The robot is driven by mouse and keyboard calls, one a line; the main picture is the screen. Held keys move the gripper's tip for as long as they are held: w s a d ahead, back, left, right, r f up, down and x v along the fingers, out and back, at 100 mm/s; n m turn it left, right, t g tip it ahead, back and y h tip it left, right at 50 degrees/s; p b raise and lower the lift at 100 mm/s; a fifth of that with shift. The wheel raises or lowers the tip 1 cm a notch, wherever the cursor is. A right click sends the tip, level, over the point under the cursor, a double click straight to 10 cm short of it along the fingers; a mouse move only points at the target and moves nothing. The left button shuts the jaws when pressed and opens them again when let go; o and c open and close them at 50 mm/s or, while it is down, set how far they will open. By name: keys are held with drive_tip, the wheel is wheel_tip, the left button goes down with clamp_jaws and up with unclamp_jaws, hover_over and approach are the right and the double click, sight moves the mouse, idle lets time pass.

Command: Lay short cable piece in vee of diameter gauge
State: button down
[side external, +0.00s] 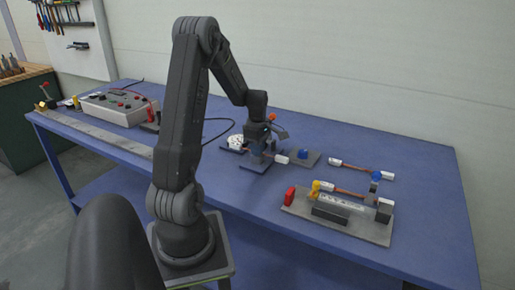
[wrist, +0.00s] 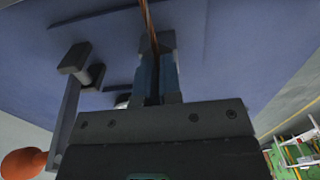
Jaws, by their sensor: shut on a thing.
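My gripper (wrist: 157,75) is shut on a thin copper-coloured cable piece (wrist: 148,22), which runs up out of the wrist view from between the jaws. In the side view my gripper (side external: 262,158) is low over a small blue-grey base (side external: 256,168). A dark upright part with an orange knob (side external: 271,117) stands close beside it and looks like the diameter gauge. In the wrist view a grey bracket (wrist: 75,62) and the orange knob (wrist: 22,163) are left of the jaws. The vee is hidden, and I cannot tell whether the cable touches it.
A grey plate (side external: 305,162) with a blue knob is right of my gripper. Another white-ended cable (side external: 350,167) lies further right. A fixture board (side external: 375,238) with red and yellow parts is at front right. A control box (side external: 118,106) stands at left. The front middle of the blue table is clear.

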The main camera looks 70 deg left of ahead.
drive_tip(key=shift+d+f, duration=0.1)
drive_tip(key=shift+f, duration=0.35)
drive_tip(key=c, duration=1.4)
unclamp_jaws()
drive_tip(key=shift+s, duration=0.1)
drive_tip(key=shift+o, duration=0.9)
wheel_tip(320, 180, up, 15)
drive_tip(key=shift+f, duration=0.15)
drive_tip(key=w+d+r+m+t+y, duration=0.1)
drive_tip(key=w+d+r+m, duration=0.1)
drive_tip(key=d+m, duration=0.55)
drive_tip(key=w+d+r+m+t, duration=0.1)
drive_tip(key=d+r+m, duration=0.25)
drive_tip(key=d, duration=0.65)
drive_tip(key=s+d+f+m+t, duration=0.1)
drive_tip(key=s+d+m, duration=0.3)
drive_tip(key=d+m, duration=0.4)
drive_tip(key=s+d+m+t+h, duration=0.1)
drive_tip(key=s+d+m, duration=0.3)
drive_tip(key=d+m, duration=0.4)
drive_tip(key=shift+s+d+f+t, duration=0.15)
drive_tip(key=shift+d+f+t, duration=0.2)
drive_tip(key=shift+d+t, duration=0.4)
